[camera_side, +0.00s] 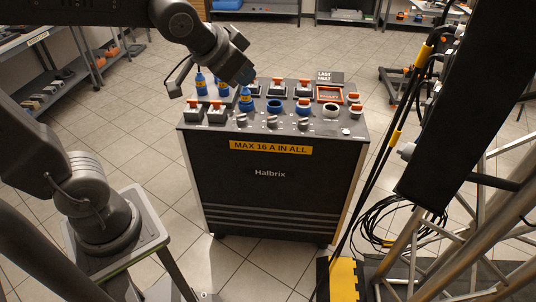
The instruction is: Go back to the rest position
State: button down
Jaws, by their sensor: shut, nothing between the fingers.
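My gripper (246,78) hangs at the end of my arm over the back left part of the control panel, in the side view. It is shut, with nothing seen held. Blue connectors with yellow bands stand close to it: one to its left (200,84) and one just below its tip (246,97). Another beside it is partly hidden behind the gripper. I cannot tell from this angle how much space lies between the fingertips and the connectors.
The black Halbrix cabinet (270,185) carries the panel, with several orange-topped switches, round sockets and grey knobs (272,122). A "LAST FAULT" sign (324,76) stands at its back. Black cables (385,150) and a metal truss (470,215) rise at right. Tiled floor (120,130) lies open at left.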

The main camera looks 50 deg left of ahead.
jog(key=s+f+n+g+h, duration=0.1)
jog(key=s+f+g, duration=0.2)
jog(key=s, duration=0.9)
jog(key=shift+s+d+f+n, duration=0.3)
jog(key=shift+d+f, duration=0.15)
jog(key=shift+f, duration=0.05)
